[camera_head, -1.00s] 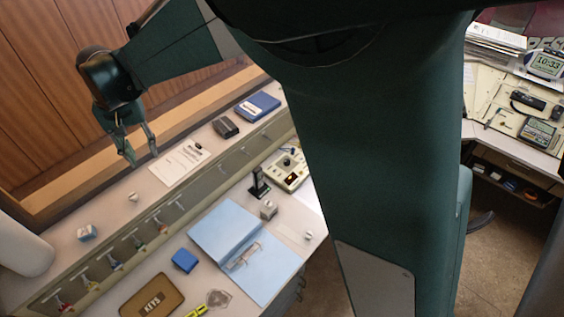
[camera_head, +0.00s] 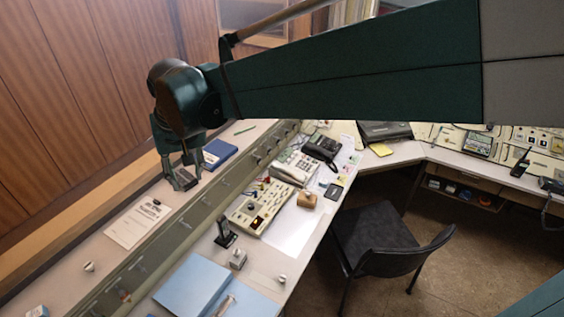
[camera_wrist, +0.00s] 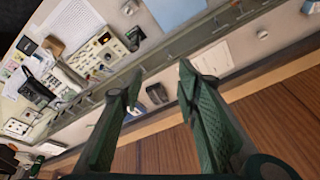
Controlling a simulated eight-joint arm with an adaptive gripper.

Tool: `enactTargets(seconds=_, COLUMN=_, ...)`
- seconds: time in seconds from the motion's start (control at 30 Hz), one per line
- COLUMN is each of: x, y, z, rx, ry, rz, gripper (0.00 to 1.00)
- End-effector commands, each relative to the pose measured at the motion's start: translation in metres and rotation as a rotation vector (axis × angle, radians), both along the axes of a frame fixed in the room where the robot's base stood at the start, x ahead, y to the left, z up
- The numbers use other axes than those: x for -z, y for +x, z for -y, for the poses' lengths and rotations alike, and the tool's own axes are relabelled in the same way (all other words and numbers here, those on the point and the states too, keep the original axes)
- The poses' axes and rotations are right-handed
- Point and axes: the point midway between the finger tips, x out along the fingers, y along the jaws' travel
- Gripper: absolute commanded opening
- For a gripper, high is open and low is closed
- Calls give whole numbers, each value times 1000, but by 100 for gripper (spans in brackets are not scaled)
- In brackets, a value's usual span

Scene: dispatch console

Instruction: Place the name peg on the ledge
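My gripper (camera_head: 182,172) is open and empty above the long raised ledge (camera_head: 172,212), near a small dark box (camera_head: 186,180) and a blue book (camera_head: 217,153). In the wrist view the open fingers (camera_wrist: 157,85) frame the dark box (camera_wrist: 157,93), with a gap on each side. I cannot tell for sure which thing is the name peg. A small white knob-like piece (camera_head: 89,266) stands on the ledge, and a similar one (camera_head: 281,280) stands on the lower desk. A small grey block (camera_head: 238,258) sits near the blue binder (camera_head: 196,285).
A white printed sheet (camera_head: 138,222) lies on the ledge. Hooks line the ledge's front face. The lower desk holds a black upright stand (camera_head: 225,236), a button panel (camera_head: 262,207), a wooden block (camera_head: 307,200) and phones (camera_head: 297,167). A black chair (camera_head: 385,240) stands before it.

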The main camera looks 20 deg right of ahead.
Motion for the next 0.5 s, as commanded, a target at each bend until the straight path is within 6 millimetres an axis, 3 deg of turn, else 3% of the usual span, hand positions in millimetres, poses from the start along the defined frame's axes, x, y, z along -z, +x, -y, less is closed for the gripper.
enactTargets(seconds=0.1, x=-5, y=-9, z=33, rx=18, ry=6, rz=25, gripper=33)
enactTargets(seconds=0.5, x=-13, y=-47, z=129, rx=67, ry=14, rz=113, gripper=33)
